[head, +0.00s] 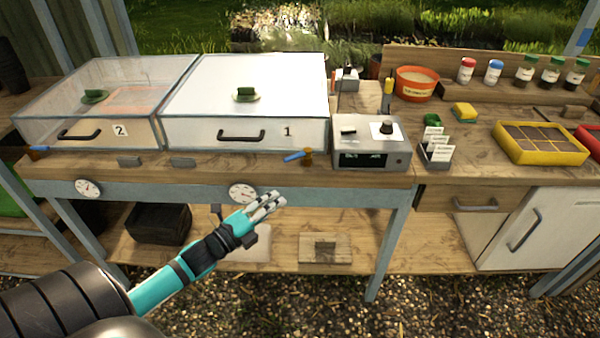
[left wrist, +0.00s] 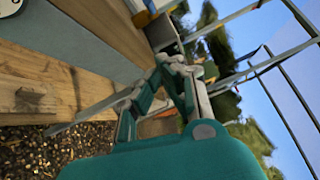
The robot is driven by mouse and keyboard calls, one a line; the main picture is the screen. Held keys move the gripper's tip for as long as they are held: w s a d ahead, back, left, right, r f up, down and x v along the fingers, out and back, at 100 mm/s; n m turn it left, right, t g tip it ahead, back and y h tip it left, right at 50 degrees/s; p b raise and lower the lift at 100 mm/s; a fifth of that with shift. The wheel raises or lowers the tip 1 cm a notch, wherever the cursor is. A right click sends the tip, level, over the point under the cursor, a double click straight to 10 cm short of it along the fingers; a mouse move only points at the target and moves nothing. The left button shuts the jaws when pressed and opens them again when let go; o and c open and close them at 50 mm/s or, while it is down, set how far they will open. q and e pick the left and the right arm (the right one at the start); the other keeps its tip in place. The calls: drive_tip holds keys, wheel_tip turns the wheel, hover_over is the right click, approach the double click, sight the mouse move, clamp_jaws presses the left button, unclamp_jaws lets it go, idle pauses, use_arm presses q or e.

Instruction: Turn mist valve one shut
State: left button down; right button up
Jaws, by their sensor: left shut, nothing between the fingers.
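Mist valve one (head: 306,157) is on the bench's front edge below the propagator box marked 1 (head: 245,88). It has a brass body and a blue lever (head: 293,156) that points left, roughly along the bench edge. My left gripper (head: 277,197) is in front of the bench, below and to the left of the valve body and apart from it. Its fingers are together and empty. They also show in the left wrist view (left wrist: 172,65), where I cannot make out the valve. My right gripper is not in view.
A second blue-levered valve (head: 38,149) is at the left, by box 2 (head: 100,92). Round gauges (head: 243,194) (head: 88,188) are on the blue-grey front rail. A grey control box (head: 371,142) stands right of valve one. The space before the valve is clear.

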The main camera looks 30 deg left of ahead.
sight(297, 156)
use_arm(q)
drive_tip(key=w, duration=0.3)
drive_tip(key=w+p, duration=0.1)
drive_tip(key=w, duration=0.3)
drive_tip(key=w+r, duration=0.1)
drive_tip(key=w, duration=0.2)
drive_tip(key=shift+w+a, duration=0.25)
drive_tip(key=shift+w, duration=0.1)
drive_tip(key=shift+w+a+r+p, duration=0.1)
drive_tip(key=shift+w+a+p, duration=0.1)
drive_tip(key=shift+a+p, duration=0.3)
drive_tip(key=shift+a, duration=0.1)
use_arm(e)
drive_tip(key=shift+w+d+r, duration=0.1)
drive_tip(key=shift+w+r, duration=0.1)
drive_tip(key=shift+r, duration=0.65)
use_arm(q)
drive_tip(key=shift+a, duration=0.15)
drive_tip(key=shift+s+a+h+b, duration=0.1)
drive_tip(key=shift+h+b, duration=0.2)
drive_tip(key=shift+a+m+h, duration=0.1)
drive_tip(key=shift+m+h, duration=0.3)
drive_tip(key=shift+h, duration=0.1)
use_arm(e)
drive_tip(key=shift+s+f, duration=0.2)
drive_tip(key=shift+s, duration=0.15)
